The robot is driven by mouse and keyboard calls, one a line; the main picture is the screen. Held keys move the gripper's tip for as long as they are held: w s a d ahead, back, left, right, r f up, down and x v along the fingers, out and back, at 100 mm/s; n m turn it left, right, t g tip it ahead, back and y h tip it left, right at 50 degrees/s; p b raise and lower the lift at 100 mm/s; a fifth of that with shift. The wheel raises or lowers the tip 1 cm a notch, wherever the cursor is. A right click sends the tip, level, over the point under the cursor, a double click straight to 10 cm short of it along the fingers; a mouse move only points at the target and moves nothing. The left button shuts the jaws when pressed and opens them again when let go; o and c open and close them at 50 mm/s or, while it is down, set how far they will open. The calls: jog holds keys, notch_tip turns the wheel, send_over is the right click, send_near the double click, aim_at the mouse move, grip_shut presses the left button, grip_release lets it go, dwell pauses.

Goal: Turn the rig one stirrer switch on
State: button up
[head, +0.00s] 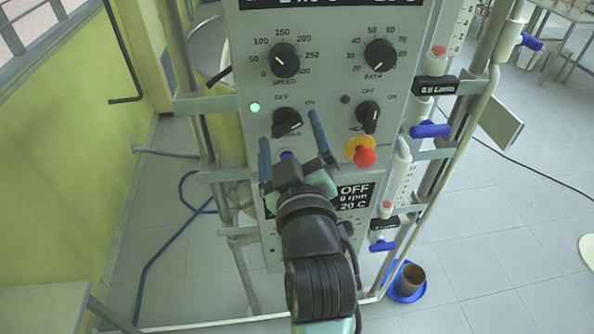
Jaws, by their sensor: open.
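The stirrer switch (287,121) is a black rotary knob on the grey control panel (324,95), with OFF and ON marks above it. Its pale pointer seems turned toward the right, ON side. The label below it is mostly hidden by my gripper. A green lamp (254,107) to its left is lit. My gripper (289,127) is open, its two blue fingers pointing up the panel on either side of the knob's lower part. I cannot tell whether they touch it. A display (355,194) lower down reads OFF, 0 rpm, 20 C.
Right of the switch are the heat knob (368,116), with a dark lamp (346,99), and a red emergency button (364,156). Speed (285,60) and bath (380,56) dials sit above. Metal frame posts and glassware with blue valves (430,130) flank the panel.

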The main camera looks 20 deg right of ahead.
jog(key=p+v, duration=0.2)
jog(key=v, duration=0.9)
jog(key=shift+s, duration=0.25)
jog(key=shift+a, duration=0.15)
jog(key=shift+r, duration=0.1)
jog(key=w+a+r+m+t+y+b, duration=0.1)
jog(key=w+a+r+t+b, duration=0.15)
jog(key=r, duration=0.55)
jog(key=w+a+r+t+y+b, duration=0.1)
jog(key=w+a+r+t, duration=0.2)
jog(key=r, duration=0.6)
jog(key=s+a+r+t+y+b, duration=0.1)
jog(key=s+a+r+t, duration=0.1)
jog(key=r, duration=0.4)
jog(key=s+a+r+m+t+y+b, duration=0.1)
jog(key=s+a+r+t+y, duration=0.1)
jog(key=s+a+r, duration=0.2)
notch_tip(320, 180, up, 3)
jog(key=shift+a+r+m, duration=0.25)
jog(key=shift+a+m, duration=0.05)
jog(key=shift+a, duration=0.4)
